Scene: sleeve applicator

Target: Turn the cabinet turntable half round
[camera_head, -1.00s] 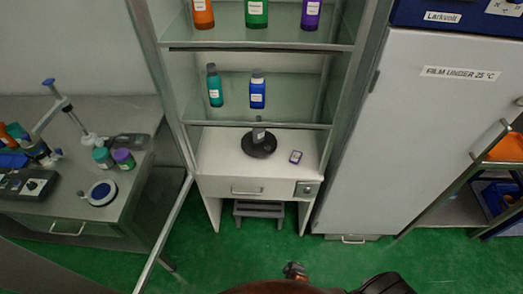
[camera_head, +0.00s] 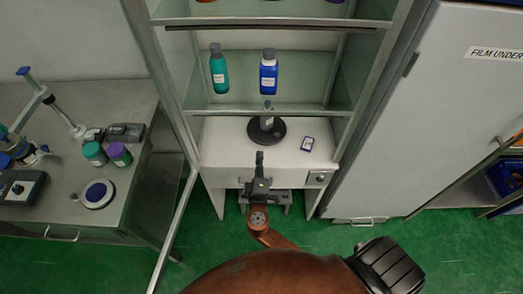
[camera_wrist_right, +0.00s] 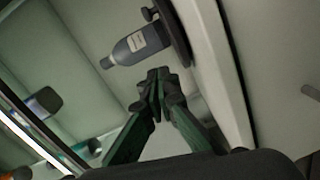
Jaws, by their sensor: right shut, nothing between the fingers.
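The turntable (camera_head: 279,137) is a dark round disc on the white cabinet base. A grey bottle with a pale label (camera_head: 267,117) stands upright on it; the bottle also shows in the right wrist view (camera_wrist_right: 140,43), sideways in that picture. The dark turntable (camera_wrist_right: 179,35) shows there behind it. My right gripper (camera_head: 259,157) is shut and empty, in front of the turntable in the head view. In the right wrist view its fingertips (camera_wrist_right: 158,76) meet just beside the bottle and the disc's edge; whether they touch cannot be told. My left gripper is not in view.
A teal bottle (camera_head: 219,72) and a blue bottle (camera_head: 268,75) stand on the shelf above. The open cabinet door (camera_head: 174,232) is at the left. A bench (camera_head: 130,190) stands further left.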

